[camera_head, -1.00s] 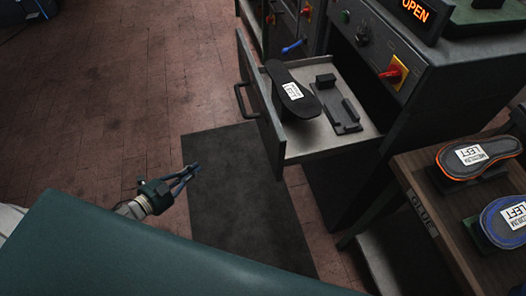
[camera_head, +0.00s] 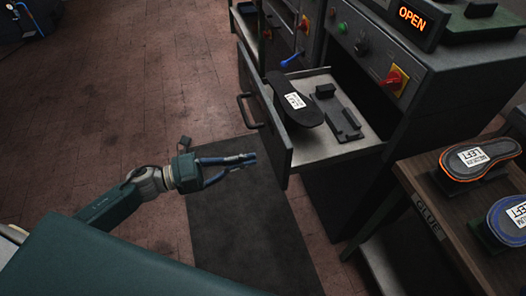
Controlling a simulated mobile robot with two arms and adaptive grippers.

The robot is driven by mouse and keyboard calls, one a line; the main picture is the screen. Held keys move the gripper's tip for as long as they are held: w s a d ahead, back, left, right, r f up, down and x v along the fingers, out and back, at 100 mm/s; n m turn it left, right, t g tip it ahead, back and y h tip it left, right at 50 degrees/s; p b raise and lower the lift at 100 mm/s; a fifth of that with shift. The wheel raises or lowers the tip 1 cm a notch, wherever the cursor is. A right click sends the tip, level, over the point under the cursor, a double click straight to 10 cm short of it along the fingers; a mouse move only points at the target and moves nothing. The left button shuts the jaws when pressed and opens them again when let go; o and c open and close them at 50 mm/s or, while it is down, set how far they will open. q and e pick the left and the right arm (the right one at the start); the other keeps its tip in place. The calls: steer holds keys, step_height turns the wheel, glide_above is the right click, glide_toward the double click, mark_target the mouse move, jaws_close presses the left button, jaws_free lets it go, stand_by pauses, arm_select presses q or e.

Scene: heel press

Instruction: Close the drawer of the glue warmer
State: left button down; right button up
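The glue warmer is a dark cabinet (camera_head: 395,110) on the right, with a red and yellow switch (camera_head: 393,80) and a lit OPEN sign (camera_head: 411,17). Its drawer (camera_head: 335,150) is pulled out, with a dark front panel and a bar handle (camera_head: 249,110). In it a black sole marked LEFT (camera_head: 292,97) lies on a holder, beside a second, empty dark holder (camera_head: 337,112). My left gripper (camera_head: 246,160) points right, a little in front of and below the drawer's handle, apart from it in the picture. My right gripper is not in view.
A wooden table marked GLUE (camera_head: 427,215) at the lower right carries an orange-edged sole (camera_head: 480,158) and a blue-edged one (camera_head: 510,220). A dark mat (camera_head: 245,235) covers the floor before the drawer. The floor at the left (camera_head: 100,110) is free.

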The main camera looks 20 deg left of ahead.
mark_target(274, 153)
arm_select(q)
steer(key=p+x, duration=0.1)
steer(key=x, duration=0.3)
steer(key=shift+r, duration=0.1)
steer(key=shift+w+d, duration=0.25)
steer(key=shift+d, duration=0.1)
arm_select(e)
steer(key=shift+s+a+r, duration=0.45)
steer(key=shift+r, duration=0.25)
